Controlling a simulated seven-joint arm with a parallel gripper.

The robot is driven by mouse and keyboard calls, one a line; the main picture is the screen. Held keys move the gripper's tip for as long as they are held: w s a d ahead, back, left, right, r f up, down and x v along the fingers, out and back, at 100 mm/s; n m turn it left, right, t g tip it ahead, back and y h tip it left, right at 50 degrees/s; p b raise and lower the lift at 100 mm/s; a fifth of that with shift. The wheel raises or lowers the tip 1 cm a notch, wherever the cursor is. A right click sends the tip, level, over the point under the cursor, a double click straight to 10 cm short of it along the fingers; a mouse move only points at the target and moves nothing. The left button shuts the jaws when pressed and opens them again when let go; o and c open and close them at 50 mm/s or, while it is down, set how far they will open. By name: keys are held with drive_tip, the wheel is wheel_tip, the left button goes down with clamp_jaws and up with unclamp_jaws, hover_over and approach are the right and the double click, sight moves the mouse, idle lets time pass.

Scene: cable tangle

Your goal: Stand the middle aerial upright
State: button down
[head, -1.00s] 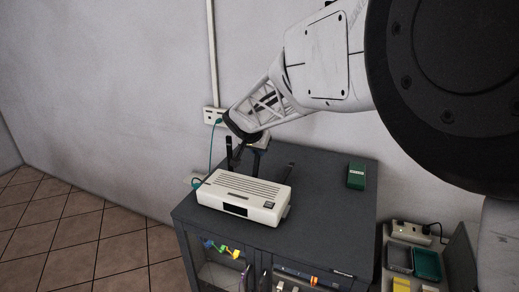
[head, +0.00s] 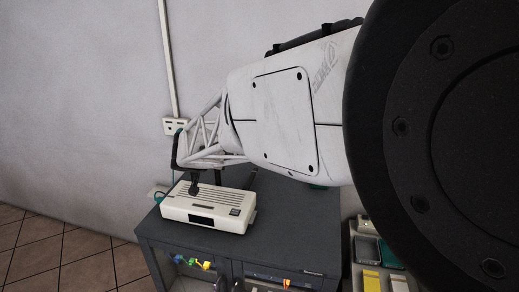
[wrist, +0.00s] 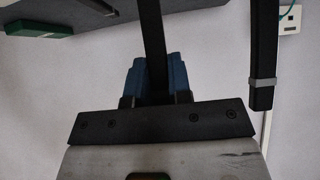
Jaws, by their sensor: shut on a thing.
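The white router (head: 207,209) sits on the dark cabinet. In the wrist view, my gripper (wrist: 157,76) is shut on the middle aerial (wrist: 152,30), a dark flat strip between its blue pads. The strip runs from the pads toward the top of the picture; its base is out of that view. A second dark aerial (wrist: 262,50) with a grey band stands apart at the right of the wrist view. My arm hides much of the router's rear, so the middle aerial's exact tilt is unclear.
The cabinet top (head: 300,220) is clear right of the router. A wall socket (head: 174,126) and cable are behind at left. A green box (wrist: 38,22) shows in the wrist view. Coloured cables (head: 195,262) lie in the cabinet below. Trays (head: 367,250) stand at the right.

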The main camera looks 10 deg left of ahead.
idle(0.3)
drive_tip(key=c, duration=1)
unclamp_jaws()
drive_tip(key=shift+c, duration=0.2)
drive_tip(key=shift+s, duration=0.1)
drive_tip(key=v, duration=0.7)
drive_tip(key=shift+s+r, duration=0.25)
drive_tip(key=shift+r, duration=0.05)
